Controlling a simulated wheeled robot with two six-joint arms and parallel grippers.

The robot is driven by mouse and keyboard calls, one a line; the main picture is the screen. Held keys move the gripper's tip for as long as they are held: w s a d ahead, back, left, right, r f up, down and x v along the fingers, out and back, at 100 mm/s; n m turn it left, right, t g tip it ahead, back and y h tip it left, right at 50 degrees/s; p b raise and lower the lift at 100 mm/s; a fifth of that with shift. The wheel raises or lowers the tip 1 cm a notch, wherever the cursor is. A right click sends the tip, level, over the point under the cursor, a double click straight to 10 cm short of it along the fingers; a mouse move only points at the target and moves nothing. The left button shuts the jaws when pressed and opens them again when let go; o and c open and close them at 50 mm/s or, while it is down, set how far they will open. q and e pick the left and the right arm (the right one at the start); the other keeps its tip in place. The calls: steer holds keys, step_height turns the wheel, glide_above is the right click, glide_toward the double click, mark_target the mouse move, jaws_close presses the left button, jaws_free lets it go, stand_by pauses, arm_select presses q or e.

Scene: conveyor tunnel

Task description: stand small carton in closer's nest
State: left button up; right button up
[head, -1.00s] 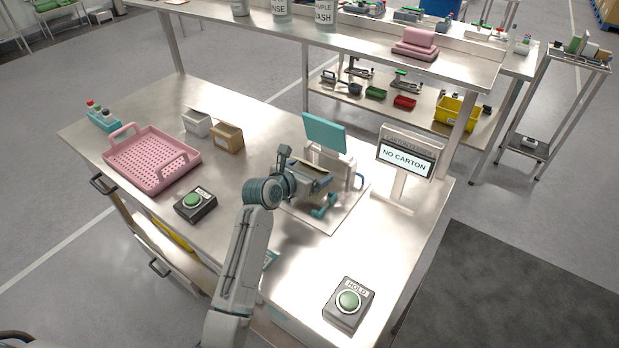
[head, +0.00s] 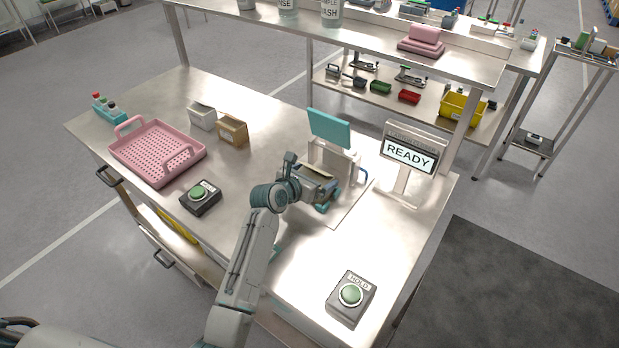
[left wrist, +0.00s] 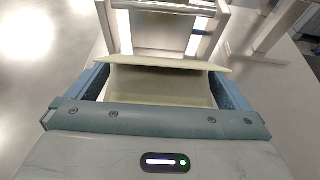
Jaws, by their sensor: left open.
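The small cream carton (left wrist: 160,86) stands open at the closer, between the spread fingers of my left gripper. In the left wrist view a strip of bare space shows beside it on each side. My left gripper (head: 324,193) is open around the carton, low at the front of the closer (head: 329,128), which has a teal plate on top. The nest under the carton is hidden by gripper and carton, so its seating cannot be seen directly. The closer's display (head: 408,156) reads READY. My right gripper is not in view.
A HOLD button box (head: 351,297) stands at the table's front right; another green button box (head: 200,197) is left of my arm. A pink basket (head: 157,153), a white box (head: 202,116) and a brown box (head: 232,131) stand to the left. The table between is clear.

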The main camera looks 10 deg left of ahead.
arm_select(q)
steer(key=b+v, duration=0.1)
steer(key=v, duration=1.1)
steer(key=shift+b, duration=0.35)
